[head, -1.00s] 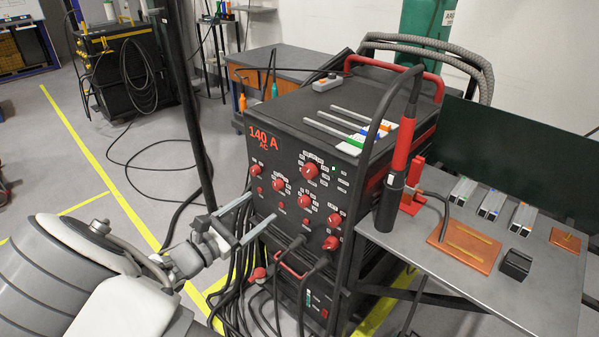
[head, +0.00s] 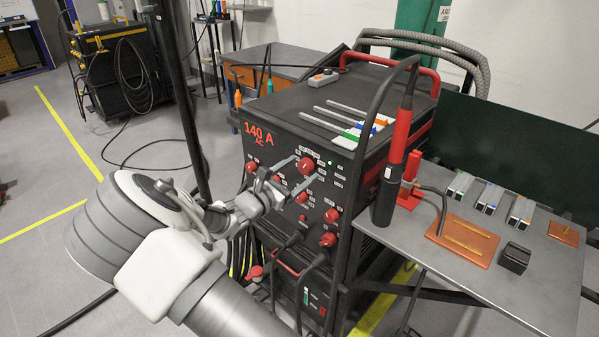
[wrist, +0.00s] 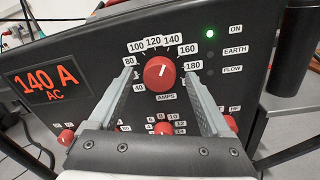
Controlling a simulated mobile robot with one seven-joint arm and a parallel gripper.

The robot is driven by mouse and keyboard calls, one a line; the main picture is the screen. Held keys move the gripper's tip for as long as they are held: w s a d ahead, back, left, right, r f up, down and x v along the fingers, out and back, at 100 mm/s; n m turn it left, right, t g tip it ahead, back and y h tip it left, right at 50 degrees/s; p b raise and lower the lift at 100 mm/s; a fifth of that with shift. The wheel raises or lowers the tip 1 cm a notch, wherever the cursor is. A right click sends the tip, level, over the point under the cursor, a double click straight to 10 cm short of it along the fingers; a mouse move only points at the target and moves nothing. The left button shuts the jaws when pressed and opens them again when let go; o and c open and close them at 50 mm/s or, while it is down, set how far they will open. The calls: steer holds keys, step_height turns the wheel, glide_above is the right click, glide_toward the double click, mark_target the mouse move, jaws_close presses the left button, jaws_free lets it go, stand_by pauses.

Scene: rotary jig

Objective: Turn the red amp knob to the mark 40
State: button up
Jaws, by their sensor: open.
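The red amp knob (wrist: 160,73) is on the dark front panel of the welding machine, above the word AMPS; it also shows in the head view (head: 306,166). Its white line points up and slightly right, between 120 and 140. The mark 40 (wrist: 138,88) is at the knob's lower left, and the mark 60 is hidden behind a finger. The display (wrist: 47,82) reads 140 A AC. My gripper (wrist: 160,78) is open, one finger on each side of the knob. I cannot tell whether the fingers touch the knob or panel.
Other red knobs (wrist: 163,128) sit just below. A green light (wrist: 208,31) is lit beside ON. A torch (head: 392,165) stands right of the machine, by a grey side table (head: 480,285) with metal pieces. Cables hang below the panel.

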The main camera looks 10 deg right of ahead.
steer(key=shift+w+d, duration=0.1)
steer(key=shift+d, duration=0.05)
jaws_close()
stand_by(0.4)
steer(key=shift+r+p, duration=0.1)
steer(key=shift+p, duration=0.3)
